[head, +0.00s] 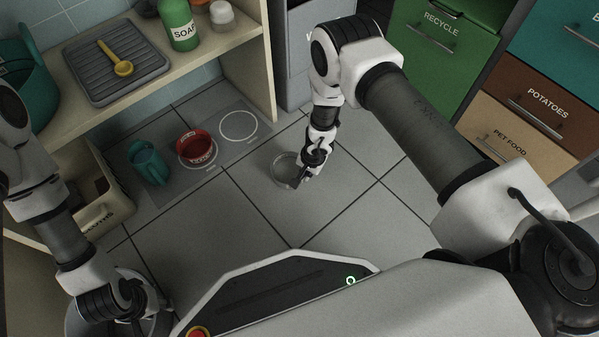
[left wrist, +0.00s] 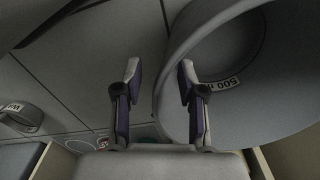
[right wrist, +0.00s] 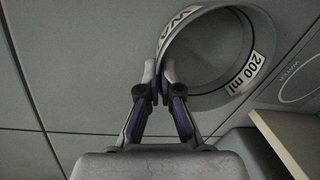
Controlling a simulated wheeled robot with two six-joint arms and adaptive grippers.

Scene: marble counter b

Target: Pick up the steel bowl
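The steel bowl (head: 283,172) is at the middle of the tiled floor in the head view. In the right wrist view the bowl (right wrist: 236,98) shows its rim and a "200 ml" label. My right gripper (head: 298,183) is at the bowl's rim; its fingertips (right wrist: 160,74) are close together with the wall between them. I cannot tell whether the bowl is off the floor. My left gripper (left wrist: 159,76) is open, its fingers on either side of the rim of a large grey container (left wrist: 178,40) marked "500 m". That container (head: 72,318) is partly hidden at bottom left in the head view.
A grey mat (head: 219,128) holds a red bowl (head: 196,149), a teal cup (head: 148,163) and an empty marked ring. A shelf (head: 180,75) carries a soap bottle (head: 180,27) and a drying tray (head: 84,72).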

